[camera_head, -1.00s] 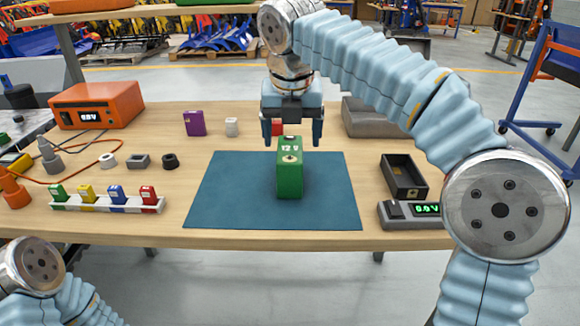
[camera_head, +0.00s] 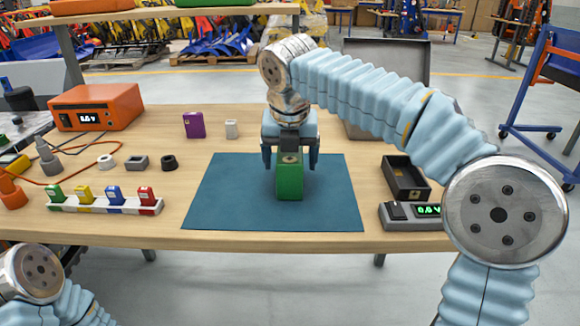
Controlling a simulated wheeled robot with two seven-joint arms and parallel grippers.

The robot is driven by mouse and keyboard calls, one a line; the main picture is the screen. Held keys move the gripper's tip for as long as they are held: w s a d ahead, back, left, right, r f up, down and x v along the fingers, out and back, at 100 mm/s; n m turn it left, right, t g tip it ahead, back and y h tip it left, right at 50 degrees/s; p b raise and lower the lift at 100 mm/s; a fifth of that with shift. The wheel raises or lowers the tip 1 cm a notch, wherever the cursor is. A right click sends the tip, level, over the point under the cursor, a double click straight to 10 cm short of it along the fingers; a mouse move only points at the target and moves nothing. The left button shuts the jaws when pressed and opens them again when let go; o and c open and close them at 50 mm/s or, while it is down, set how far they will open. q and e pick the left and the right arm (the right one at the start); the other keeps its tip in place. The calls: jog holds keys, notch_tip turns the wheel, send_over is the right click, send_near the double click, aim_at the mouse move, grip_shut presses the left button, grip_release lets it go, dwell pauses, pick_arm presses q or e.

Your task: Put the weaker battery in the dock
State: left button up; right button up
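A green battery (camera_head: 290,187) stands upright on the blue mat (camera_head: 225,195); its "12 V" label, readable earlier, is now mostly hidden. My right gripper (camera_head: 290,164) is open, its fingers on either side of the battery's top with small gaps visible. A purple battery-like block (camera_head: 194,125) stands at the back of the table. A black open tray (camera_head: 404,178), possibly the dock, sits right of the mat. A grey meter (camera_head: 412,215) with a lit green display is in front of it. My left arm shows at the lower left; its gripper is out of view.
An orange instrument (camera_head: 97,107) with a display stands at the back left. A white rack (camera_head: 105,205) holds several coloured pieces. A grey case (camera_head: 360,130) is partly hidden by my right arm.

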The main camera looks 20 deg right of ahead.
jog(key=shift+f, duration=0.2)
dwell(0.3)
grip_shut()
dwell(0.3)
jog(key=shift+r, duration=0.1)
